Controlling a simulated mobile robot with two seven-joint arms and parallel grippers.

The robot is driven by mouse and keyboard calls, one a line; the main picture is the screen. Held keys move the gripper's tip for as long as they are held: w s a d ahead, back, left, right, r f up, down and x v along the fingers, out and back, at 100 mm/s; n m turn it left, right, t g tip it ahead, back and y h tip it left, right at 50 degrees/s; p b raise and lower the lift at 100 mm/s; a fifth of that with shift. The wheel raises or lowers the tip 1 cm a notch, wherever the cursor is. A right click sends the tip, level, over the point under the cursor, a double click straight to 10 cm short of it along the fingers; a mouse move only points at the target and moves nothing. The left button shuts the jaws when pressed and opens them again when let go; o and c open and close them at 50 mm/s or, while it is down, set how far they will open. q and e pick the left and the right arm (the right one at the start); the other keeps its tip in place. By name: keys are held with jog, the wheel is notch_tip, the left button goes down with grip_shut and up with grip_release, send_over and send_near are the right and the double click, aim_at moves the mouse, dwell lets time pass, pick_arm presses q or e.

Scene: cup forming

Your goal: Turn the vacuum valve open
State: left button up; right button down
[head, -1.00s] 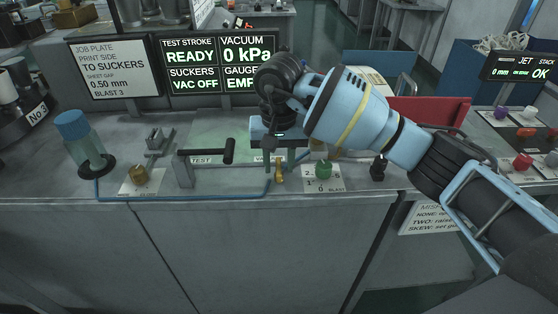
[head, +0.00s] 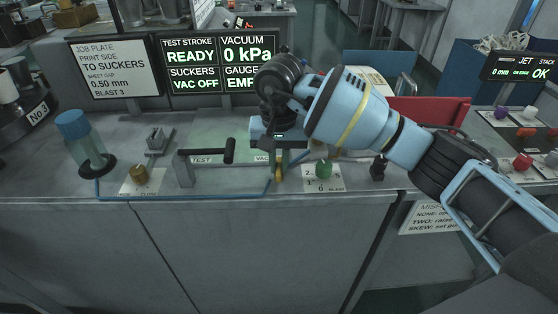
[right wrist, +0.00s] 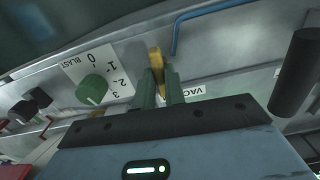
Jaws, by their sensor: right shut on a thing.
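The vacuum valve's yellow lever (head: 279,174) stands at the front of the bench, beside a blue hose line. It also shows in the right wrist view (right wrist: 155,58), between my green-grey fingers. My right gripper (head: 279,161) reaches down from above and is shut on the lever. In the right wrist view the fingertips (right wrist: 160,84) flank it, partly hiding it and the "VAC" label. The screen (head: 220,64) reads READY, vacuum 0 kPa and VAC OFF. My left gripper is not in view.
A green blast knob (head: 323,169) sits just right of the valve. A black-handled test lever (head: 206,157), a brass knob (head: 139,175) and a blue-capped jar (head: 82,142) stand to the left. A red panel (head: 430,111) is behind my right arm.

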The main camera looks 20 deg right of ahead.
jog(key=m+p, duration=0.1)
jog(key=m, duration=0.3)
jog(key=shift+r+m, duration=0.15)
jog(key=shift+m, duration=0.25)
jog(key=m+p, duration=0.1)
jog(key=m, duration=0.3)
jog(key=m+p, duration=0.1)
jog(key=m, duration=0.4)
jog(key=shift+m+p, duration=0.3)
jog(key=shift+p, duration=0.05)
jog(key=shift+m, duration=1)
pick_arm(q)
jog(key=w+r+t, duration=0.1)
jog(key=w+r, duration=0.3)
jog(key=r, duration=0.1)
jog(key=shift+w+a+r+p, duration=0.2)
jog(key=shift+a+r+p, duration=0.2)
pick_arm(e)
jog(key=shift+m, duration=0.5)
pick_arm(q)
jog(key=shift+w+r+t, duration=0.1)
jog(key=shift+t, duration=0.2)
pick_arm(e)
jog(key=c, duration=1.5)
grip_release()
jog(key=shift+o, duration=0.2)
